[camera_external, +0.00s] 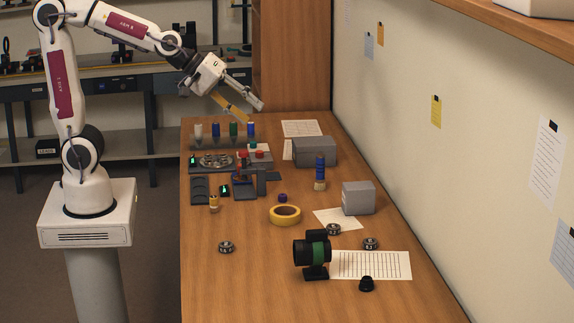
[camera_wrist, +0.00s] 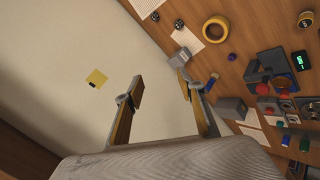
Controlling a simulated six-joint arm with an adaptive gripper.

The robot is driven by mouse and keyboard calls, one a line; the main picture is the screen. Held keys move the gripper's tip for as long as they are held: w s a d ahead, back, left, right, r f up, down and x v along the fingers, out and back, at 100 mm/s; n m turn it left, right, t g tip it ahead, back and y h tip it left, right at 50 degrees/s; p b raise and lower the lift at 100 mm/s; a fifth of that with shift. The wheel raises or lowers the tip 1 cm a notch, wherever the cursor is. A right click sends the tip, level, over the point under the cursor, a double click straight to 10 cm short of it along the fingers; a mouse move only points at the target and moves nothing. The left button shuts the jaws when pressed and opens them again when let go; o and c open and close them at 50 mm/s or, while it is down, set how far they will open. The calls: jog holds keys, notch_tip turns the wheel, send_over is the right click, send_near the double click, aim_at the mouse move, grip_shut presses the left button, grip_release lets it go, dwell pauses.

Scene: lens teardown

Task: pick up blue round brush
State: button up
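The blue round brush (camera_external: 319,170) stands upright on the wooden table with its pale bristles down, in front of a grey box. In the wrist view its blue handle (camera_wrist: 211,82) shows just beyond my right-hand finger. My gripper (camera_external: 254,112) is high above the far end of the table, up and to the left of the brush and well apart from it. In the wrist view my gripper (camera_wrist: 163,86) has its two fingers wide apart with nothing between them, only wall behind.
Grey boxes (camera_external: 315,151) (camera_external: 358,198) stand behind and right of the brush. A yellow tape roll (camera_external: 285,215) lies in front of it. A black and green lens on a stand (camera_external: 313,252) is nearer. Small tools and bottles (camera_external: 233,130) crowd the far left. The wall bounds the right side.

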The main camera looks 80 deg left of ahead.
jog(key=w+a+f+n+t+y, duration=0.1)
jog(key=w+a+f+n+y, duration=0.15)
jog(key=w+n, duration=0.45)
jog(key=w+a+f+n+t+y, duration=0.1)
jog(key=w+a+f+n, duration=0.3)
jog(key=w, duration=0.5)
jog(key=w+a+f+n+t+y, duration=0.1)
jog(key=w+f+n+y, duration=0.1)
jog(key=w+n, duration=0.6)
jog(key=n+g+y, duration=0.3)
jog(key=n+y, duration=0.8)
jog(key=n, duration=0.5)
send_near(319, 165)
jog(key=shift+h, duration=0.25)
jog(key=w+a, duration=0.2)
jog(key=a, duration=0.1)
jog(key=shift+w+r, duration=0.35)
jog(key=shift+s+a+f+n, duration=0.15)
jog(key=shift+s+f+n, duration=0.25)
jog(key=shift+n, duration=0.2)
jog(key=shift+r, duration=0.1)
jog(key=shift+a, duration=0.1)
jog(key=shift+x, duration=1.25)
jog(key=shift+w, duration=0.1)
